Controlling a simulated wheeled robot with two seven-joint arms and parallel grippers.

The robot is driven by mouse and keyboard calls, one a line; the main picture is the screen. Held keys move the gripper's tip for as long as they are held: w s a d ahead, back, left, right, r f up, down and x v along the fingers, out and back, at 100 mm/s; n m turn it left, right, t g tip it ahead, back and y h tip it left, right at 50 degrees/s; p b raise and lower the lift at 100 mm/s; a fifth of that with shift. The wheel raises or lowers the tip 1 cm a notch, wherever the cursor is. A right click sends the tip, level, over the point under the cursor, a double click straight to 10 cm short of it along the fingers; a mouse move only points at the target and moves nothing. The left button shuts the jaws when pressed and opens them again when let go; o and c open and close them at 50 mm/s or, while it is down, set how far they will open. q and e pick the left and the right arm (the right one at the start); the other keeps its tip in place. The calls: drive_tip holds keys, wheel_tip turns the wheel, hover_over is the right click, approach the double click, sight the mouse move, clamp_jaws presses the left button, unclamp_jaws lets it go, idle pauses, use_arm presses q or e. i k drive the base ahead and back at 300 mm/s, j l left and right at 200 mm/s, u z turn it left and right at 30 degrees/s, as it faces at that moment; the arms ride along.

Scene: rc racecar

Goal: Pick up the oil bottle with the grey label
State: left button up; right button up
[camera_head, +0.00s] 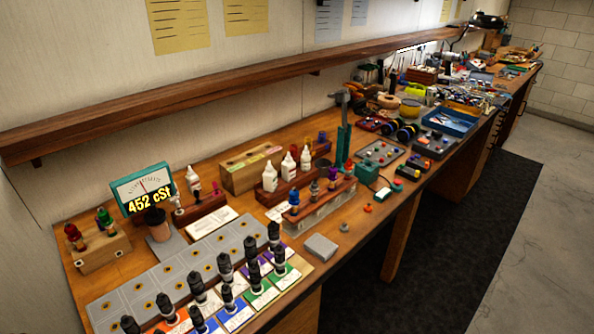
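Several white dropper-style bottles stand upright on the bench. One white bottle (193,179) is near the meter, at a small dark red rack. Three more stand in a row in a reddish wooden rack (292,187): a left bottle (270,178), a middle bottle (288,167) and a right bottle (305,159). Their labels are too small to read, so I cannot tell which one has a grey label. Neither of my grippers is in view.
A meter (142,188) reads 452 cSt. Several black-topped parts, one of them here (197,290), stand on coloured cards in front. A wooden shelf (200,95) runs above the bench. A grey block (321,247) lies near the front edge. Tools crowd the far end.

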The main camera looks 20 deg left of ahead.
sight(306, 158)
drive_tip(key=l+u, duration=0.1)
drive_tip(key=u, duration=1.15)
drive_tip(key=i+l+u, duration=0.2)
drive_tip(key=l+u, duration=0.3)
drive_tip(key=l, duration=0.2)
drive_tip(key=i+l+u, duration=0.1)
drive_tip(key=l+u, duration=0.35)
drive_tip(key=l, duration=0.3)
drive_tip(key=l+u, duration=0.5)
drive_tip(key=l, duration=0.25)
drive_tip(key=k, duration=0.05)
